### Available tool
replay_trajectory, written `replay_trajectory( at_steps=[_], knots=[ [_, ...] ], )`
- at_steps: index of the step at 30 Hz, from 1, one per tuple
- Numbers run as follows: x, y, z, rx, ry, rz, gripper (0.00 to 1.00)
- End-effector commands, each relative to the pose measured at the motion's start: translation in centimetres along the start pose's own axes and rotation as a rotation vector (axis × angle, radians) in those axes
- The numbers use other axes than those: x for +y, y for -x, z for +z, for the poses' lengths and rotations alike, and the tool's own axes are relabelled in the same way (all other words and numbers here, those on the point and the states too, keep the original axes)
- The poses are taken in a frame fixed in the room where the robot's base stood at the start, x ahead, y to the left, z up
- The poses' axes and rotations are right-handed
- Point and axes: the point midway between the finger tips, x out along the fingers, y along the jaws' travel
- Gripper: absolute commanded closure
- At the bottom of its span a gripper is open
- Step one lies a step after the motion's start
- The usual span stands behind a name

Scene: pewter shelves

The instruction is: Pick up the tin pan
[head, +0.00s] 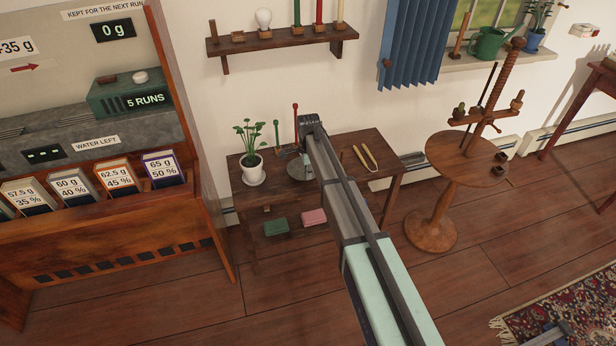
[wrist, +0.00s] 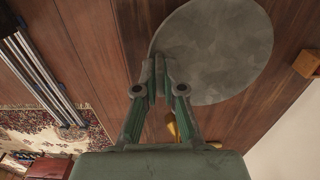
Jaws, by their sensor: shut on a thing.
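The tin pan is a round, flat grey disc (wrist: 215,50) ahead of my fingers in the wrist view. My gripper (wrist: 158,68) is shut on its near left edge. In the head view a small part of the grey pan (head: 298,170) shows at the side table, left of my arm. My arm hides the rest of it and most of the gripper. I cannot tell whether the pan touches the tabletop or is just above it.
The side table (head: 345,145) also carries a white potted plant (head: 253,167), green and red upright sticks, and yellow tongs (head: 365,158). A lower shelf holds a green block (head: 276,227) and a pink block (head: 313,216). A wall shelf (head: 285,40) is above; a round stand (head: 465,160) is right.

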Motion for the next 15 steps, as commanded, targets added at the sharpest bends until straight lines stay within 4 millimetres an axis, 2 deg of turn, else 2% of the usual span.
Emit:
replay_trajectory(
  at_steps=[15],
  knots=[
    [-0.1,12.6,0.0,0.000,0.000,-0.003,1.00]
  ],
)
